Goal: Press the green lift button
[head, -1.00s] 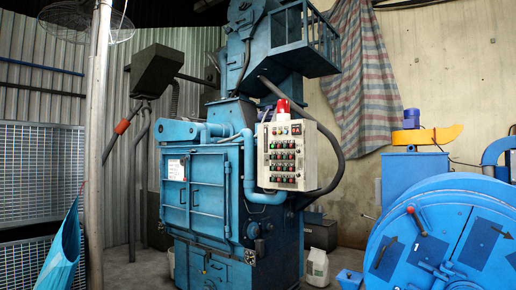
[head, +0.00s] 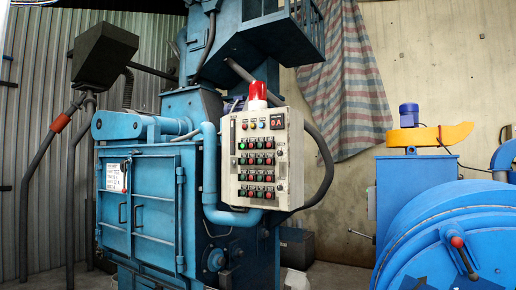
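One green button at the upper left of the rows (head: 242,145) looks brighter than the others. The labels are too small to read, so I cannot tell which button is the lift button. A red beacon (head: 258,91) stands on top of the panel. Neither of my grippers is in view.
The blue machine's door (head: 150,215) is closed, left of the panel. A large blue drum (head: 440,235) with a red-tipped lever fills the lower right. A yellow and blue blower (head: 415,136) sits behind it. Concrete floor shows between machine and drum.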

